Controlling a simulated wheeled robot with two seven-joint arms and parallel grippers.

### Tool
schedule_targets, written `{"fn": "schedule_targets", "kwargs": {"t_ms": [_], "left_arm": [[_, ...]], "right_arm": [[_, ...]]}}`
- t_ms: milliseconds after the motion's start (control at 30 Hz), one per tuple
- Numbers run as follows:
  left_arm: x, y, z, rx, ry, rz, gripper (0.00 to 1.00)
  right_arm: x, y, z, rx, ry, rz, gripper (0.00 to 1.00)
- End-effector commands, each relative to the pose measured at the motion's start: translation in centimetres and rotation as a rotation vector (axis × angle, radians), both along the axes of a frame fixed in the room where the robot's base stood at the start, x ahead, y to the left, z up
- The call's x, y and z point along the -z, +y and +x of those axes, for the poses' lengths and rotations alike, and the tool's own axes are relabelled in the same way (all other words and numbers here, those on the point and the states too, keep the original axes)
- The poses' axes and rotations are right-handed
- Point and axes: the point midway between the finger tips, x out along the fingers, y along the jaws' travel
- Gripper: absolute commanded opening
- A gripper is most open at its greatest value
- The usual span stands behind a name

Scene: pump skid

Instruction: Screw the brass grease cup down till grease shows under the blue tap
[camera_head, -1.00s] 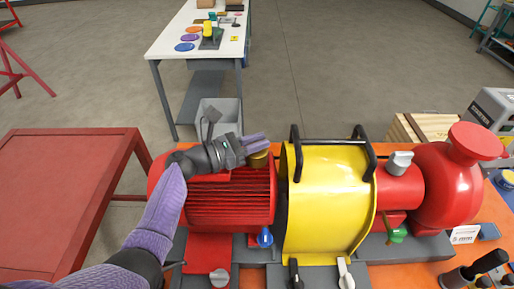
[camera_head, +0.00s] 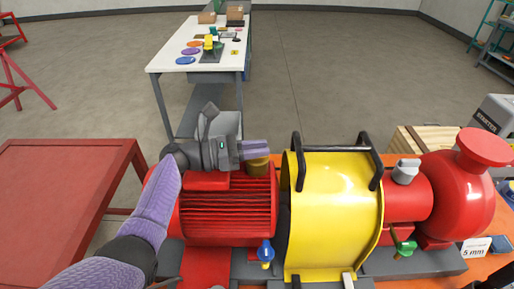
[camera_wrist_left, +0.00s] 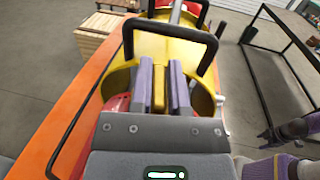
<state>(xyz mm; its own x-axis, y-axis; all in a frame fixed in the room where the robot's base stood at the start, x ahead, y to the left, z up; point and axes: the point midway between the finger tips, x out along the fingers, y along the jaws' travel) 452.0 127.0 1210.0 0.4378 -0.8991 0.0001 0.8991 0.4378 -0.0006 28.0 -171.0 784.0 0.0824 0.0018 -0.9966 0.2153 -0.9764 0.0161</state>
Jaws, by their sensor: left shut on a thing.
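The brass grease cup (camera_head: 258,168) sits on top of the red finned motor at its end near the yellow guard. My left gripper (camera_head: 256,150) reaches in from the left with its purple fingers shut on the cup. In the left wrist view the brass cup (camera_wrist_left: 158,88) shows as a narrow strip between the two fingers. The blue tap (camera_head: 265,250) hangs low on the motor's front, below the cup. A small pale spot shows at its lower end, too small to tell whether it is grease.
The yellow guard (camera_head: 335,220) with black handles (camera_head: 297,160) stands just right of the cup. Right of it are a green tap (camera_head: 404,247) and the red pump (camera_head: 455,195). A red table (camera_head: 60,185) is at left, a white table (camera_head: 200,50) behind.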

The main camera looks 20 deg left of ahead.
Motion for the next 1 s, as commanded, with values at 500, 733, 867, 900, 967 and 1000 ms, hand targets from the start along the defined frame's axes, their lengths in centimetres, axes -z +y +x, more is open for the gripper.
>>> {"fn": "schedule_targets", "kwargs": {"t_ms": [500, 733, 867, 900, 967, 1000], "left_arm": [[0.1, 0.4, -0.2, -0.002, 0.000, 0.001, 0.56], [0.3, 5.2, -2.5, -0.003, 0.001, 0.005, 0.56], [0.2, 7.7, -3.7, -0.003, 0.001, 0.003, 0.56], [0.2, 8.1, -3.9, -0.002, 0.002, 0.001, 0.56], [0.2, 8.6, -4.2, -0.001, 0.002, 0.001, 0.56], [0.1, 8.9, -4.3, -0.001, 0.001, 0.002, 0.56]], "right_arm": [[0.0, 0.0, 0.0, 0.000, 0.001, 0.000, 0.59], [0.7, 0.0, 0.0, -0.001, 0.001, -0.001, 0.59], [1.0, -0.1, -0.1, -0.002, 0.002, -0.002, 0.59], [1.1, -0.1, -0.1, -0.002, 0.002, -0.002, 0.59], [1.2, -0.1, -0.1, -0.002, 0.002, -0.002, 0.59], [1.2, -0.1, -0.1, -0.002, 0.003, -0.002, 0.59]]}}
